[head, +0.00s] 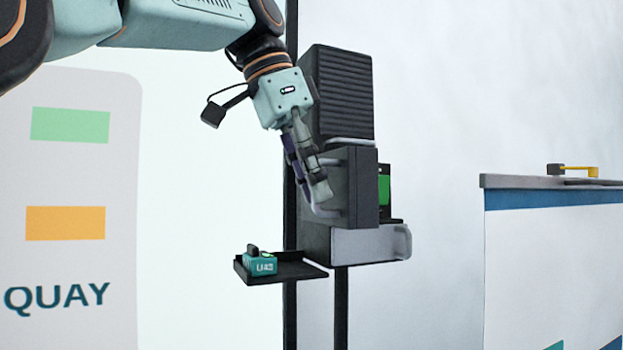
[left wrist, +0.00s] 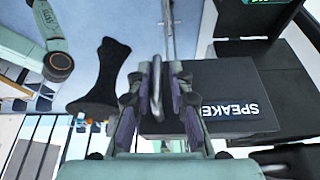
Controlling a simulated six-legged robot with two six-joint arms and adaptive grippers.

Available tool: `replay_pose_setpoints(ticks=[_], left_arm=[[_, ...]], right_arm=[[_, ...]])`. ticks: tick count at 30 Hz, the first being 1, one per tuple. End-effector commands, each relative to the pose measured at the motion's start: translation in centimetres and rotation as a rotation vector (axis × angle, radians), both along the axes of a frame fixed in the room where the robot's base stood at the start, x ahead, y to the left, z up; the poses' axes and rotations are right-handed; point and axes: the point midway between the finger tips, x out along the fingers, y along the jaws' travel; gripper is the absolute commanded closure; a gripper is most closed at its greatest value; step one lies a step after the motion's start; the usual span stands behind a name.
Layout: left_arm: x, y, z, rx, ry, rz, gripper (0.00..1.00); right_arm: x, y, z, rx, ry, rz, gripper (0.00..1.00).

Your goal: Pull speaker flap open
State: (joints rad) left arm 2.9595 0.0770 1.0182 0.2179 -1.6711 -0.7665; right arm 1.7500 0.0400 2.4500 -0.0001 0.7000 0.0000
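The speaker flap (head: 352,185) is a dark panel with a pale bar handle (head: 322,210) on the grey box of the post. In the left wrist view the flap (left wrist: 235,85) bears the word SPEAKER, and its handle (left wrist: 156,92) stands between my fingers. My left gripper (head: 318,185) reaches down from above to the handle. In the left wrist view its fingers (left wrist: 161,75) are on both sides of the handle, with a narrow gap showing at the right finger. I cannot tell whether the other finger touches it.
A ribbed dark housing (head: 340,95) sits above the flap. A small tray (head: 305,272) with a teal block (head: 262,265) juts out at lower left. A green panel (head: 383,190) shows behind the flap. A counter (head: 550,182) stands at right.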

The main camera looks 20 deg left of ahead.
Motion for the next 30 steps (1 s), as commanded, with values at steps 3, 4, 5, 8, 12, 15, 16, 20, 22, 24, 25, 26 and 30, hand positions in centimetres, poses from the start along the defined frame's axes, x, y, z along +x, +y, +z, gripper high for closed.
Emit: replay_pose_setpoints(ticks=[3,4,5,8,12,15,16,20,22,24,25,26,30], left_arm=[[-0.1,0.1,0.0,0.0,0.001,0.0,0.8],[-0.1,0.1,0.1,0.0,0.0,0.0,0.8],[-0.1,0.1,0.2,0.0,0.0,0.0,0.8],[-0.2,0.3,0.9,-0.001,-0.001,0.0,0.8],[-0.7,0.9,2.5,-0.001,-0.001,0.0,0.8],[-0.9,1.2,3.5,-0.002,-0.001,0.001,0.8],[-1.0,1.3,3.8,-0.002,0.0,0.001,0.8],[-1.3,1.7,5.0,-0.002,0.0,0.001,0.8],[-1.4,1.9,5.5,-0.002,-0.001,0.0,0.8],[-1.5,2.0,5.9,-0.001,-0.001,0.0,0.8],[-1.6,2.1,6.0,-0.001,0.0,0.0,0.8],[-1.6,2.1,6.2,-0.001,-0.001,0.0,0.8],[-1.8,2.3,6.6,-0.002,0.0,0.001,0.8]], right_arm=[[0.0,0.0,0.0,0.0,0.0,0.0,1.0],[0.0,0.0,0.0,0.0,0.0,0.0,1.0],[0.0,0.0,0.0,0.0,0.0,0.0,1.0],[0.0,0.0,0.0,0.0,0.0,0.0,1.0],[0.0,0.0,0.0,0.0,0.0,0.0,1.0],[0.0,0.0,0.0,0.0,0.0,0.0,1.0],[0.0,0.0,0.0,0.0,0.0,0.0,1.0],[0.0,0.0,0.0,0.0,0.0,0.0,1.0],[0.0,0.0,0.0,0.0,0.0,0.0,1.0],[0.0,0.0,0.0,0.0,0.0,0.0,1.0],[0.0,0.0,0.0,0.0,0.0,0.0,1.0],[0.0,0.0,0.0,0.0,0.0,0.0,1.0],[0.0,0.0,0.0,0.0,0.0,0.0,1.0]])
